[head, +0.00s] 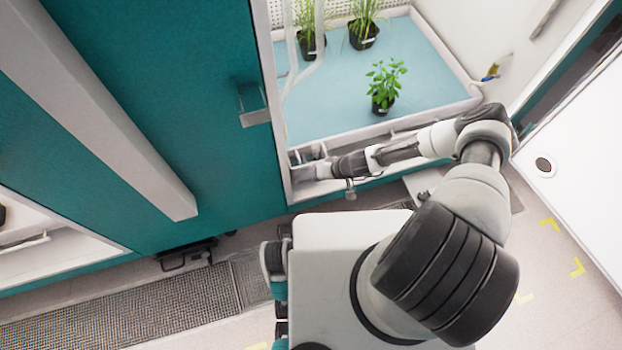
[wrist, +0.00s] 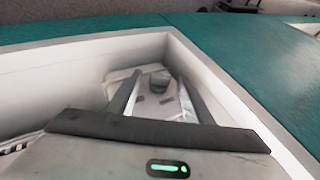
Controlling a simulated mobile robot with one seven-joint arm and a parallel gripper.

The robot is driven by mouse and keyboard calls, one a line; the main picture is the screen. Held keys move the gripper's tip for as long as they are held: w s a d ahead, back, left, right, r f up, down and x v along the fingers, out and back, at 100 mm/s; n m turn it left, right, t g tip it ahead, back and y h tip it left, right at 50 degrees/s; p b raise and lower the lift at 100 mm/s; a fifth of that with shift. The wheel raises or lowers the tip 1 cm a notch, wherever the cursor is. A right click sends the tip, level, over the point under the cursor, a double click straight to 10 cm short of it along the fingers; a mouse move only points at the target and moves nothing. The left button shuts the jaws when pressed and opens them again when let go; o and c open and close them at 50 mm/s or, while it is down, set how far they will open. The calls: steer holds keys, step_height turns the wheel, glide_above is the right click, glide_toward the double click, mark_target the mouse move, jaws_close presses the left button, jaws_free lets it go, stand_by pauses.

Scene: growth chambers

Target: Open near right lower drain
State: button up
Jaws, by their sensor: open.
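My gripper (head: 312,172) reaches into the near left corner of the open growth chamber, low by the front lip of its tray. In the wrist view my gripper (wrist: 160,88) is open, its two dark fingers pointing into a white-walled corner recess. A small grey fitting (wrist: 159,78), possibly the drain, lies between and just beyond the fingertips. I cannot tell whether the fingers touch it, or whether it is open or shut. In the head view the fitting is largely hidden by my gripper and the corner.
The chamber's blue tray (head: 430,75) holds a leafy potted plant (head: 382,85) and two grassy pots behind it. A teal panel with a handle (head: 252,103) stands to the left. A white door (head: 580,150) stands open at right. A floor grate (head: 130,305) runs along the front.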

steer(key=shift+a+f, duration=0.15)
steer(key=shift+f, duration=0.05)
steer(key=c, duration=1.1)
steer(key=shift+o, duration=0.2)
